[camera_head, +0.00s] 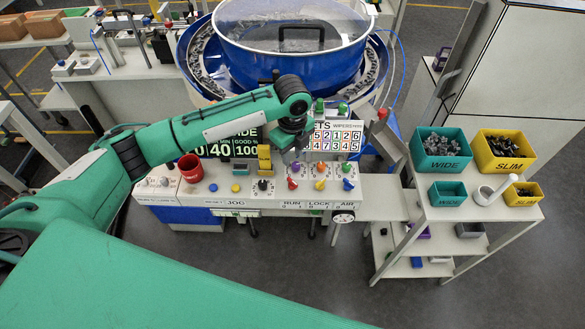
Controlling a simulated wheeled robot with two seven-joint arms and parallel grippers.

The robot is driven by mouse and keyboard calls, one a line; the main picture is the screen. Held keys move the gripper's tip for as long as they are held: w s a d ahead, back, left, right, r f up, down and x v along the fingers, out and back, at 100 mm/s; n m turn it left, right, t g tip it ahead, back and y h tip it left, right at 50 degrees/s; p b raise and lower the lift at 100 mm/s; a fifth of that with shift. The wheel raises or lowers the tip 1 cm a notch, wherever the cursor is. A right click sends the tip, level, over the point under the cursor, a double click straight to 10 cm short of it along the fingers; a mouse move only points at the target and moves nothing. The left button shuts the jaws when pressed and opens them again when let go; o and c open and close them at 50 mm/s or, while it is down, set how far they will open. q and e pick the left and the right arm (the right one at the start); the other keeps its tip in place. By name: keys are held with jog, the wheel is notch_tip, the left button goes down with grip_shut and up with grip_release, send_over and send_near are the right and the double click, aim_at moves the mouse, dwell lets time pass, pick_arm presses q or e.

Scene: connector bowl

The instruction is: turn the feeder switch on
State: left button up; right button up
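A white control panel (250,201) stands in the middle, below the blue bowl feeder (290,65). My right gripper is out of view.
A yellow block (264,158) is close left of my gripper. Number boards stand behind the panel. A white cart (490,213) with green WIDE and yellow SLIM bins stands at right. The floor between is clear.

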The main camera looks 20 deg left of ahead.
pick_arm(q)
jog(key=shift+r, duration=1.2)
